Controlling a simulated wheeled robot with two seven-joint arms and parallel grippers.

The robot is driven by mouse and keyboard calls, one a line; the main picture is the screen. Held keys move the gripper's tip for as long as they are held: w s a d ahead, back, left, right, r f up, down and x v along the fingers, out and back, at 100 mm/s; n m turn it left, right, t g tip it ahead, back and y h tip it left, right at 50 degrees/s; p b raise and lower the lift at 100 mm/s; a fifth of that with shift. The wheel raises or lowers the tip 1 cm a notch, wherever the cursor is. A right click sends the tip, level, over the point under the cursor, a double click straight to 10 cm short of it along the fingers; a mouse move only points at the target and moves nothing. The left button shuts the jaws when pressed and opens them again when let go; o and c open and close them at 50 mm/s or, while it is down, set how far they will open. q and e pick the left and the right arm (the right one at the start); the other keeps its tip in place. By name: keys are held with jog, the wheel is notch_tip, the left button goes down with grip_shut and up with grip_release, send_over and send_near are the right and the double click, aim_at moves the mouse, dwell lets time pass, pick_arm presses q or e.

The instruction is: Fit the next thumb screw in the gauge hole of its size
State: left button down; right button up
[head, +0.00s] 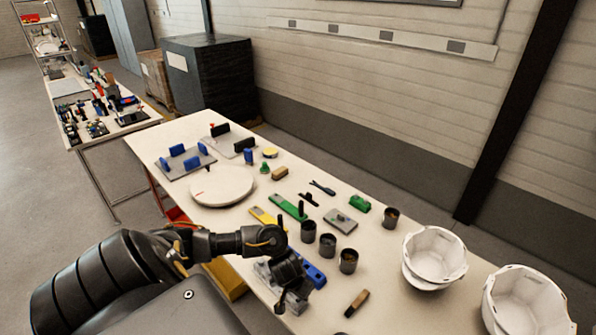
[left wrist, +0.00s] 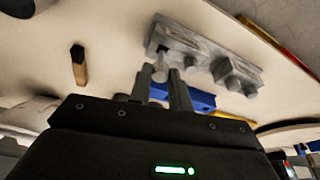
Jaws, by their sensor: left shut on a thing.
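My left gripper (head: 290,300) reaches over the near edge of the white table. In the left wrist view its two fingers (left wrist: 162,88) are shut on a small grey thumb screw (left wrist: 160,72), mostly hidden between them. The grey gauge block (left wrist: 205,52) lies just beyond the fingertips, with grey knobbed pieces (left wrist: 237,78) on its right part. The held screw appears close to the gauge's left end; whether it touches cannot be told. In the head view the gauge (head: 264,273) is partly hidden behind my gripper. My right gripper is not in view.
A blue bar (head: 313,273) lies beside the gauge. Several dark cups (head: 348,261) stand to the right, and a brown-handled piece (head: 357,303) lies near the front edge. White helmet shells (head: 435,255) stand at the right. A round white disc (head: 222,186) is farther left.

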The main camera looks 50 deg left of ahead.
pick_arm(q)
jog(key=shift+f+b, duration=0.75)
jog(key=shift+f, duration=0.9)
dwell(0.8)
jog(key=c, duration=1.2)
grip_release()
jog(key=p+v, duration=0.1)
jog(key=v, duration=1)
jog(key=shift+p, duration=0.35)
jog(key=shift+a, duration=0.1)
